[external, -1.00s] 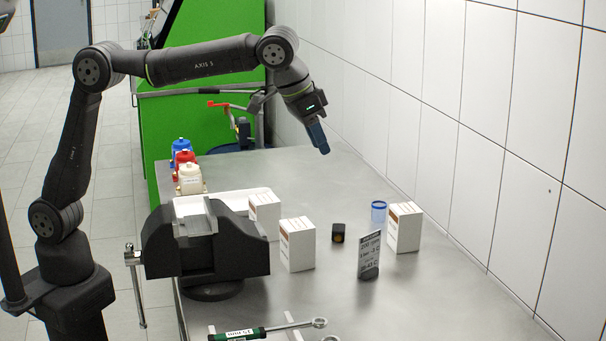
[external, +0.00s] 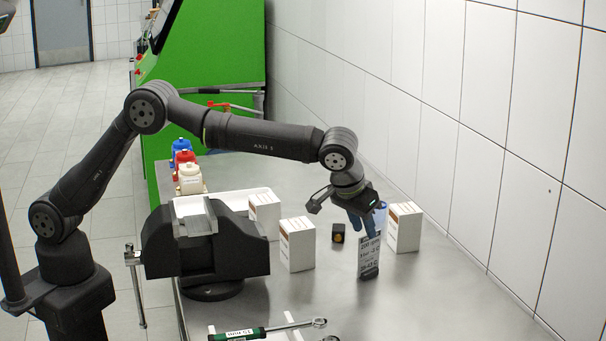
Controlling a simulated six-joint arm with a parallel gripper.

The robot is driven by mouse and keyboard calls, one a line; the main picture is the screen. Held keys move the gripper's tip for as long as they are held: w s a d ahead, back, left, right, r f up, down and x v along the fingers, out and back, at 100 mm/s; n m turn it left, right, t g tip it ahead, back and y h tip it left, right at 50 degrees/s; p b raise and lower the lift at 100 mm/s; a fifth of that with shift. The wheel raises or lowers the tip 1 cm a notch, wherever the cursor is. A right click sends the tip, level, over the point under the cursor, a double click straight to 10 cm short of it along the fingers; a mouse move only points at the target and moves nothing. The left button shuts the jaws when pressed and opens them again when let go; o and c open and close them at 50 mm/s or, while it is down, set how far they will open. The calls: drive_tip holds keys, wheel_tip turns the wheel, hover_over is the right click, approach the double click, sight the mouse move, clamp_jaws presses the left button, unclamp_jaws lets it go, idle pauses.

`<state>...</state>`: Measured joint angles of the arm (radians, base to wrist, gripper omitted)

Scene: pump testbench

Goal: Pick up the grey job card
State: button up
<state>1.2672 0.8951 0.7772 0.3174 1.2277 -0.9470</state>
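The grey job card (external: 369,262) stands upright on the metal bench, with dark printed lines on its face. My gripper (external: 363,228) points down at the card's top edge, its blue fingers overlapping or just behind that edge in the picture. The fingers are small and partly hidden, so I cannot tell whether they are apart or touch the card. The card's top is partly lost against the fingers.
A small black block (external: 338,233) and another white box (external: 297,245) are to the left. A black vise (external: 205,250) stands further left; a wrench (external: 290,326) lies in front.

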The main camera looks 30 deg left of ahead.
hover_over(370, 268)
drive_tip(key=f, duration=0.7)
drive_tip(key=shift+w, duration=0.2)
clamp_jaws()
